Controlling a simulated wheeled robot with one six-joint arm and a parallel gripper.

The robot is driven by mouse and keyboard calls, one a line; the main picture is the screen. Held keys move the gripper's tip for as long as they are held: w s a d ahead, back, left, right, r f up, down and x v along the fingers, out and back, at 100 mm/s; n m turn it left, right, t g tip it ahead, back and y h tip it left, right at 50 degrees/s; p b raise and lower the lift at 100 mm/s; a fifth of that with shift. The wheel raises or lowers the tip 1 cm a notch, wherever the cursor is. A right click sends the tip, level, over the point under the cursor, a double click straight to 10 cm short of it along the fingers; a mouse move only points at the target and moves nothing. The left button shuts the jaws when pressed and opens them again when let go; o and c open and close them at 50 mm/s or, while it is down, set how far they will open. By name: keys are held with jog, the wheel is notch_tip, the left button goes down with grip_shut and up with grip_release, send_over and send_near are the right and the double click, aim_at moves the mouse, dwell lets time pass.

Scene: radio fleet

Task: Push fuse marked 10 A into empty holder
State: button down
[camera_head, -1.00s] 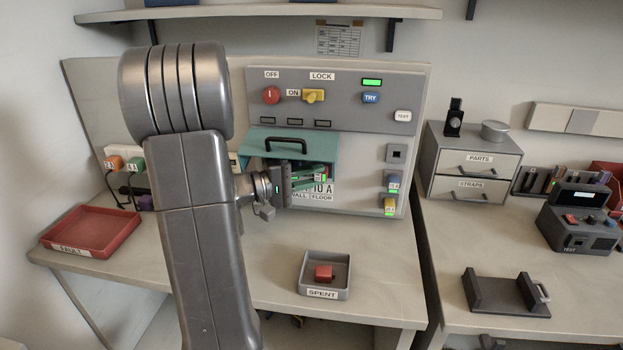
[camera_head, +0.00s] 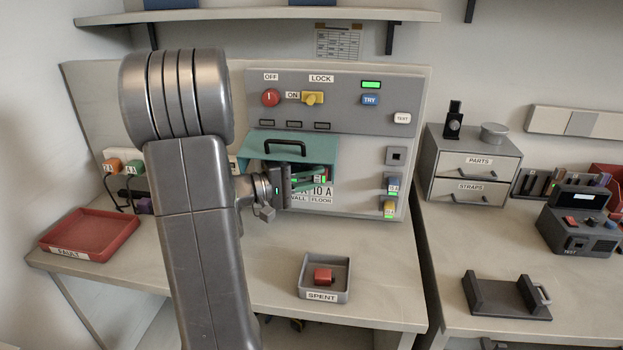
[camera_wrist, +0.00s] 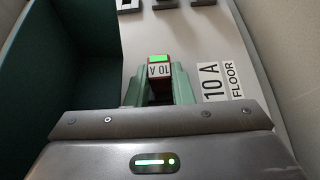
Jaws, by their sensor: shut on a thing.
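My gripper (camera_head: 312,180) reaches under the raised teal cover (camera_head: 270,146) to the grey wall panel. In the wrist view its two green fingers (camera_wrist: 160,84) are shut on a small red fuse with a white label reading 10 A (camera_wrist: 160,71), upside down there. A green lit patch (camera_wrist: 158,58) shows at the fuse's far end. The fuse is against or very near the panel, beside the 10 A floor label (camera_wrist: 210,82). The holder behind it is hidden, so I cannot tell how deep the fuse sits.
Blue (camera_head: 392,185) and yellow (camera_head: 389,205) fuses sit at the panel's right, beside green lights. A grey spent tray (camera_head: 343,291) holds a red fuse (camera_head: 323,276). A red fault tray (camera_head: 60,236) lies at left. The bench front between the trays is partly behind my arm.

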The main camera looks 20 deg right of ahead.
jog(key=c, duration=1.2)
grip_release()
jog(key=a, duration=1.3)
jog(key=shift+w+a, duration=0.2)
jog(key=shift+a, duration=0.2)
